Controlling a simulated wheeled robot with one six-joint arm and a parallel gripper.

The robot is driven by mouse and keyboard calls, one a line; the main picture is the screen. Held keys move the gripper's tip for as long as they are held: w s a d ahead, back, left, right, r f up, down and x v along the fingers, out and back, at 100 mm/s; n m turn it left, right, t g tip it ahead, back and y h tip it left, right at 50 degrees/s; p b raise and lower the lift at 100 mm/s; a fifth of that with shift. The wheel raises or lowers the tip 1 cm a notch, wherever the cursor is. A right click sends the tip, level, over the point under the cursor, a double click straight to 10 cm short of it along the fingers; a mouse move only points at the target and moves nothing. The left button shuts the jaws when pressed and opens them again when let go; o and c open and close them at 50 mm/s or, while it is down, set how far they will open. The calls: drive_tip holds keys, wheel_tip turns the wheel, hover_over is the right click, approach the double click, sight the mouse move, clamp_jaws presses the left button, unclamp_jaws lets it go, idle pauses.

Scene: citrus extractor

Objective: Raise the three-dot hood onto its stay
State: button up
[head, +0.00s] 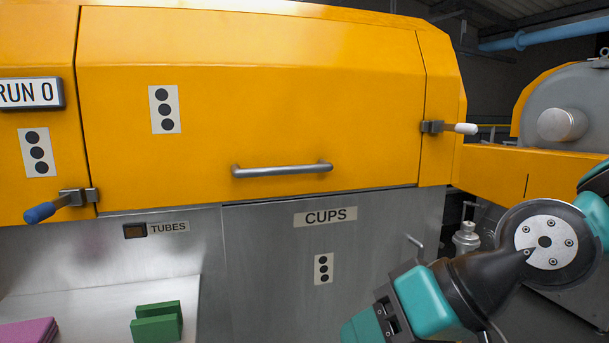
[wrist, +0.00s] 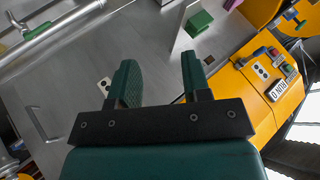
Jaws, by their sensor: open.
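The yellow hood (head: 350,80) with a three-dot label (head: 165,109) is down, its lower edge close above the steel front. A grey bar handle (head: 283,169) runs along its lower part. A latch with a blue grip (head: 60,205) sits by its lower left corner, and one with a white grip (head: 448,127) by its right edge; I cannot tell whether either is fastened. My gripper (wrist: 159,66) is open and empty, its fingers in front of the steel front. The head view shows my arm low on the right but not the fingers. No stay is visible.
The steel CUPS panel (head: 385,250) below has its own three-dot label (head: 323,268) and a small handle (head: 415,244). Another yellow-and-grey machine (head: 570,100) stands at right.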

drive_tip(key=w+a+r+m+t+y+b, duration=0.1)
drive_tip(key=w+a+r+m+t+y, duration=0.25)
drive_tip(key=w, duration=0.35)
drive_tip(key=m+t, duration=0.9)
drive_tip(key=m, duration=0.1)
approach(288, 171)
drive_tip(key=shift+y, duration=0.25)
drive_tip(key=p+x, duration=0.9)
drive_tip(key=x, duration=0.1)
drive_tip(key=shift+w+f+p, duration=0.1)
drive_tip(key=shift+w+p, duration=0.05)
drive_tip(key=shift+p, duration=0.25)
drive_tip(key=shift+w+a, duration=0.15)
drive_tip(key=shift+w, duration=0.1)
drive_tip(key=shift+c, duration=0.2)
clamp_jaws()
